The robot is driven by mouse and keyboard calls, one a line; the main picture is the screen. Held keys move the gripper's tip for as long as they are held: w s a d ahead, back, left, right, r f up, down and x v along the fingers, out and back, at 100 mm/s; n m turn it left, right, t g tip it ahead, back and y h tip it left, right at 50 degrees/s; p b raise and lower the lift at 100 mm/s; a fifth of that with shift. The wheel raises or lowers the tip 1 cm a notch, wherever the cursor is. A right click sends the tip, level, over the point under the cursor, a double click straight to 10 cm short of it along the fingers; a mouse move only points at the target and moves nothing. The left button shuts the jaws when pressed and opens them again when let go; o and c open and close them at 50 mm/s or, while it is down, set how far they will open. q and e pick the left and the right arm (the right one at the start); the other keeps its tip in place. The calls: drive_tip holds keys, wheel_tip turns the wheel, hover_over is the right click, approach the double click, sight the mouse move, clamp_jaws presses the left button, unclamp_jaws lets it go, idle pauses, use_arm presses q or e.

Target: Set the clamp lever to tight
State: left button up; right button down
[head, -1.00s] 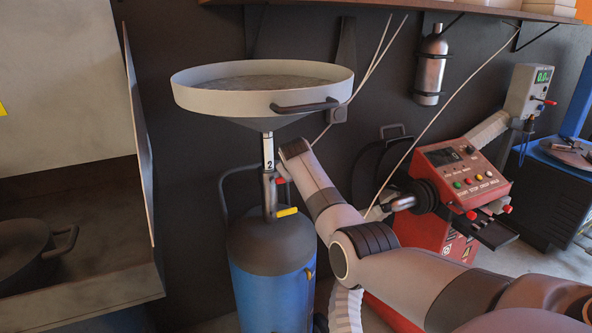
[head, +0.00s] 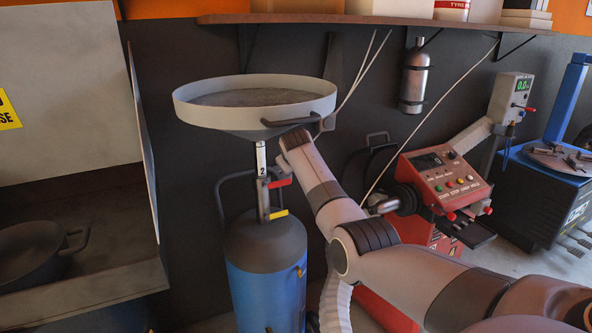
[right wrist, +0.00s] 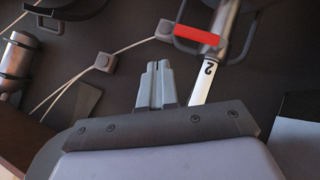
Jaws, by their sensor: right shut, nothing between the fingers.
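The drain stand has a blue tank (head: 268,290) and a wide pale bowl (head: 250,112) on a post (head: 261,160) marked "2". A red lever (head: 280,182), seemingly the clamp lever, sticks out to the right from the post's collar, nearly level. It also shows in the right wrist view (right wrist: 196,35). My right gripper (right wrist: 157,68) is shut and empty in that view, below and left of the red lever and apart from it. In the head view my right wrist is right of the post, under the bowl, and its fingers are hidden. My left gripper is out of view.
A yellow handle (head: 278,214) sits lower on the stand. A red control unit (head: 440,180) stands to the right, a grey cabinet (head: 75,90) to the left. Thin hoses run behind on the dark wall.

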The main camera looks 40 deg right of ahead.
idle(0.6)
drive_tip(key=s+a+f+n+t+y, duration=0.1)
drive_tip(key=s+a+f, duration=0.4)
drive_tip(key=f, duration=0.3)
drive_tip(key=s+a+f+n+y, duration=0.1)
drive_tip(key=s+a+f, duration=0.35)
drive_tip(key=f, duration=0.35)
drive_tip(key=s+a+f+n+t+y, duration=0.1)
drive_tip(key=s+a+f, duration=0.45)
drive_tip(key=f, duration=0.35)
drive_tip(key=s+a+f+y, duration=0.1)
drive_tip(key=s+a+y, duration=0.1)
drive_tip(key=s+a, duration=0.3)
drive_tip(key=s+a+f+y, duration=0.1)
drive_tip(key=s+a, duration=0.4)
drive_tip(key=s, duration=0.6)
drive_tip(key=s+a+y, duration=0.2)
drive_tip(key=s+a, duration=0.3)
drive_tip(key=s, duration=0.3)
drive_tip(key=shift+s+a+f+y, duration=0.3)
drive_tip(key=shift+s+a+f, duration=0.1)
